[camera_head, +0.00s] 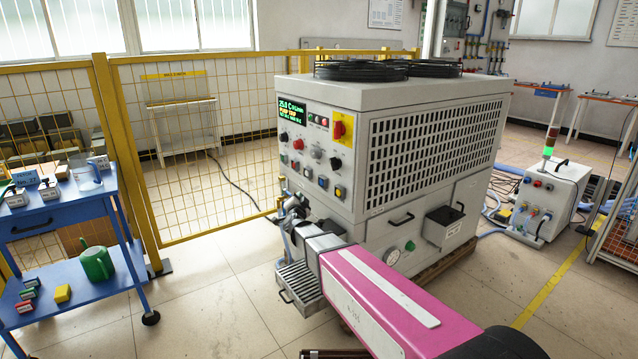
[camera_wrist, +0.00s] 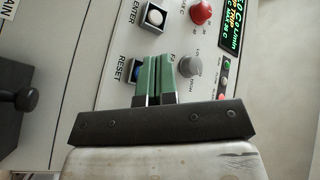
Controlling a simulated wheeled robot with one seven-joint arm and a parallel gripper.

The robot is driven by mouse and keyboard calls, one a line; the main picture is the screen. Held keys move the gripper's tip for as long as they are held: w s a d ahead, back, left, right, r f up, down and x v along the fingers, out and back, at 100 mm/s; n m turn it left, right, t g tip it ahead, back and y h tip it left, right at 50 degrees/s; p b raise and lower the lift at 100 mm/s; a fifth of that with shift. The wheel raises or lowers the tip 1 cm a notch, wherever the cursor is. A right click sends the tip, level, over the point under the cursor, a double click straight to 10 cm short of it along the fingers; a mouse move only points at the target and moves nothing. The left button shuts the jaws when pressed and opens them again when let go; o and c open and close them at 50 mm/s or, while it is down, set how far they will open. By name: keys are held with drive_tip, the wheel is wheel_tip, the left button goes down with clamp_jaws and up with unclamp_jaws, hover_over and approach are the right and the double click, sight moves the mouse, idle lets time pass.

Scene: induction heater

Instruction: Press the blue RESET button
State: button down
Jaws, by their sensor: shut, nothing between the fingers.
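The blue RESET button (camera_wrist: 137,68) is on the light grey machine panel in the wrist view, beside its RESET label and partly hidden by the nearer finger. In the head view it is the blue button (camera_head: 323,182) in the lower row of the panel. My gripper (camera_wrist: 163,60) is shut and empty, its green fingers together. Its tips appear just to the right of the RESET button in the wrist view. I cannot tell whether they touch the panel. In the head view the fingertips are not clearly visible.
The panel also carries a lit display (camera_head: 291,110) and a red-yellow switch (camera_head: 339,129). A blue cart (camera_head: 70,213) and yellow fence (camera_head: 190,165) stand left.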

sight(323, 182)
drive_tip(key=shift+w+a+r+m+t+h, duration=0.15)
drive_tip(key=shift+w+a+r+m+h, duration=0.15)
drive_tip(key=shift+m+h, duration=0.4)
drive_tip(key=shift+w+a+r+m+t+h, duration=0.2)
drive_tip(key=shift+a+r+m+h, duration=0.15)
drive_tip(key=shift+m+h, duration=0.35)
drive_tip(key=shift+w+a+r+m+t+h, duration=0.2)
drive_tip(key=shift+a+r+m+h, duration=0.1)
drive_tip(key=shift+m+h, duration=0.4)
drive_tip(key=shift+d, duration=0.1)
drive_tip(key=w+d, duration=0.5)
drive_tip(key=d, duration=0.2)
drive_tip(key=shift+d, duration=0.2)
idle(0.7)
drive_tip(key=shift+w+d, duration=0.25)
drive_tip(key=shift+d, duration=0.05)
drive_tip(key=shift+w+d, duration=0.3)
drive_tip(key=shift+d, duration=0.05)
idle(1.0)
drive_tip(key=shift+s+a, duration=0.1)
drive_tip(key=shift+s, duration=0.05)
drive_tip(key=shift+s+a, duration=0.4)
drive_tip(key=shift+a, duration=0.2)
